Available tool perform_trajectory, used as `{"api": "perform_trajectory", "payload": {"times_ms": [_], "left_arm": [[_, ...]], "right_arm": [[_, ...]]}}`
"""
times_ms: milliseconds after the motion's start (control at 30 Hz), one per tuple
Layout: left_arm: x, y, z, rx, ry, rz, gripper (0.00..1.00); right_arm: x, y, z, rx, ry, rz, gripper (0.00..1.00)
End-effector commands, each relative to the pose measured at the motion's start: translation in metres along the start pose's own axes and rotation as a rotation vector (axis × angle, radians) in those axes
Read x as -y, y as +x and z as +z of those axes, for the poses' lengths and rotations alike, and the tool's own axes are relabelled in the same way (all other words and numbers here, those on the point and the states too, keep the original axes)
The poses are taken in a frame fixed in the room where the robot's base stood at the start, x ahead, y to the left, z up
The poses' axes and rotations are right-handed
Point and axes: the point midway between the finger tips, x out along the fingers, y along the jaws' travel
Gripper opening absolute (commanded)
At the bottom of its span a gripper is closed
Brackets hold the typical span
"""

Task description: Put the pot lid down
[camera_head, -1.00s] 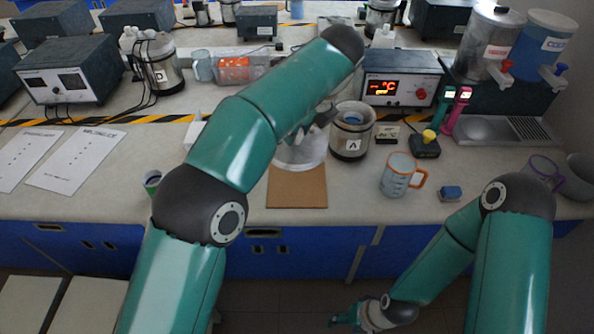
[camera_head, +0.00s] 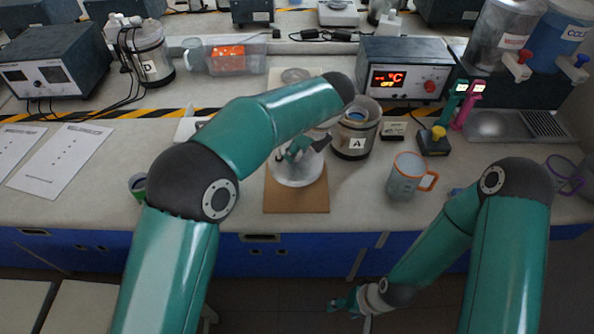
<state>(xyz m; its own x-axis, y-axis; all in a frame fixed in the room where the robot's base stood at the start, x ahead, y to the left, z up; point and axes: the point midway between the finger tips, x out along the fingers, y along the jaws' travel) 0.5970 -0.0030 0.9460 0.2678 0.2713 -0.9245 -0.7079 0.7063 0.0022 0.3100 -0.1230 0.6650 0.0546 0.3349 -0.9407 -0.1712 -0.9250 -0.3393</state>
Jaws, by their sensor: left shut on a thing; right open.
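The pot lid (camera_head: 296,176) is a pale, see-through round lid over the brown mat (camera_head: 297,201) in the middle of the bench. My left gripper (camera_head: 303,150) is above the lid and shut on it, with my forearm hiding part of the grip. The lid covers the back part of the mat; I cannot tell whether it touches it. A steel pot (camera_head: 352,140) marked A stands just right of the lid, open at the top. My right gripper (camera_head: 345,302) is open and empty, low in front of the bench.
A grey mug with an orange handle (camera_head: 405,180) stands right of the mat. A heater box with a red display (camera_head: 402,78) is behind the pot.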

Motion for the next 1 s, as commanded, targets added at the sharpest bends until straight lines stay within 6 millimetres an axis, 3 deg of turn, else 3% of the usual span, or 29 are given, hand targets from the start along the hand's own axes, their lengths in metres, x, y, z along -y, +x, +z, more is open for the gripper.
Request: {"api": "perform_trajectory", "payload": {"times_ms": [100,367,600,933,967,1000], "left_arm": [[0.000,0.018,-0.008,-0.001,0.001,0.001,0.00],[0.000,0.035,-0.015,0.001,0.001,0.000,0.00],[0.000,0.064,-0.027,0.000,0.002,0.001,0.00],[0.001,0.068,-0.029,0.000,0.001,-0.002,0.00],[0.001,0.068,-0.029,0.000,0.001,-0.001,0.37],[0.001,0.068,-0.029,0.000,0.001,-0.001,0.43]], "right_arm": [[0.000,0.000,0.000,0.000,0.000,0.000,0.60],[0.000,-0.001,0.000,-0.001,0.000,0.000,0.60],[0.001,-0.002,0.000,0.000,0.000,0.000,0.60],[0.000,-0.001,0.000,0.000,0.000,0.000,0.60],[0.001,-0.001,0.000,0.000,0.000,0.000,0.60],[0.001,-0.001,0.000,0.000,0.000,0.000,0.60]]}}
